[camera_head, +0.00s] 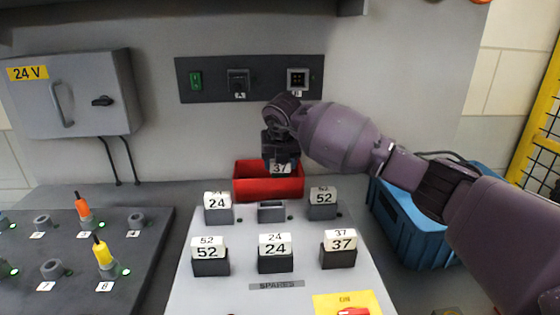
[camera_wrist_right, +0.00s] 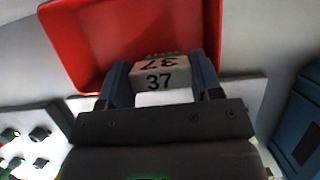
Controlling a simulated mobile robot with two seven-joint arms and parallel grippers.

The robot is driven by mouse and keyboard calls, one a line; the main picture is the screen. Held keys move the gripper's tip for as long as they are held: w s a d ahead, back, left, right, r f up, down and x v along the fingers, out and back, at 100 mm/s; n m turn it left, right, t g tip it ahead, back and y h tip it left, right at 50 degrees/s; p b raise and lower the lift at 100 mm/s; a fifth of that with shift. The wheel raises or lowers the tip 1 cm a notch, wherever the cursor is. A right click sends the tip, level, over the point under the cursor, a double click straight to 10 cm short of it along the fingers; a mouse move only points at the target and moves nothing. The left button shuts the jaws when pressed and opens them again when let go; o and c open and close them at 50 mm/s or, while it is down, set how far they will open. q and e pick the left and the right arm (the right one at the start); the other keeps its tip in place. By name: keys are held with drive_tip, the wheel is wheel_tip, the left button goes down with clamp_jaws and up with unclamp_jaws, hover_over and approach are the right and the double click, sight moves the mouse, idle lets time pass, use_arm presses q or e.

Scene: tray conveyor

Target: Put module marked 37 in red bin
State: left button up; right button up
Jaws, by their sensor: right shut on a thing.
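My right gripper (camera_head: 280,160) is shut on a white module marked 37 (camera_head: 281,169). It holds the module over the front part of the red bin (camera_head: 253,193), at the back of the grey panel. In the right wrist view the module (camera_wrist_right: 158,83) sits between the two blue-grey fingers, with the red bin (camera_wrist_right: 70,45) behind and around it. I cannot tell how high the module is above the bin floor. Another module marked 37 (camera_head: 340,241) stands in a holder at the front right of the panel. My left gripper is not in view.
Modules marked 24 (camera_head: 217,201), 52 (camera_head: 323,196), 52 (camera_head: 208,246) and 24 (camera_head: 275,246) stand in holders on the panel. An empty holder (camera_head: 271,211) is in the back middle. A blue crate (camera_head: 410,226) stands at right, below my arm.

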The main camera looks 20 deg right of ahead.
drive_tip(key=shift+f, duration=0.5)
drive_tip(key=o, duration=0.9)
drive_tip(key=shift+o, duration=0.2)
drive_tip(key=shift+r, duration=0.3)
use_arm(q)
drive_tip(key=p, duration=0.1)
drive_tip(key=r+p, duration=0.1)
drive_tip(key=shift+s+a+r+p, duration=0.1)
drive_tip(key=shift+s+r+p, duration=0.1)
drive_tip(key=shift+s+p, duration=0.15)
use_arm(e)
drive_tip(key=v, duration=1.2)
drive_tip(key=shift+r, duration=0.3)
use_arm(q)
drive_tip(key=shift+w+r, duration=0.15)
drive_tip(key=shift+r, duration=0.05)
